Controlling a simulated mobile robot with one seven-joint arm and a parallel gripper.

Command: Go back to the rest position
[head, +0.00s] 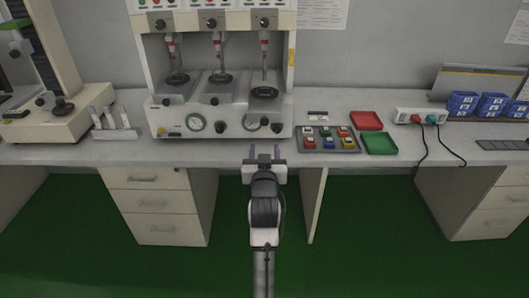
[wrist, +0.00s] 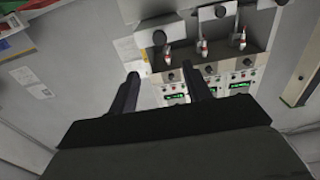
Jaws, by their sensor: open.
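My gripper (head: 264,154) is at the front edge of the bench in the head view, just in front of the testing machine. Its two fingers stand apart with nothing between them. In the wrist view my gripper (wrist: 160,90) shows two dark, spread fingers, also empty. The wrist view faces the machine's upper panel (wrist: 200,88), with lit green displays and several red-and-white plungers. In the head view the white testing machine (head: 218,125) has three stations and gauges on its front.
Right of my gripper are a grey tray (head: 301,147) of coloured blocks, a red tray (head: 366,120), a green tray (head: 381,144) and a power strip (head: 420,114) with hanging cables. Blue bins (head: 463,102) stand far right. Another device (head: 45,122) is at left. Drawers (head: 158,202) stand below.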

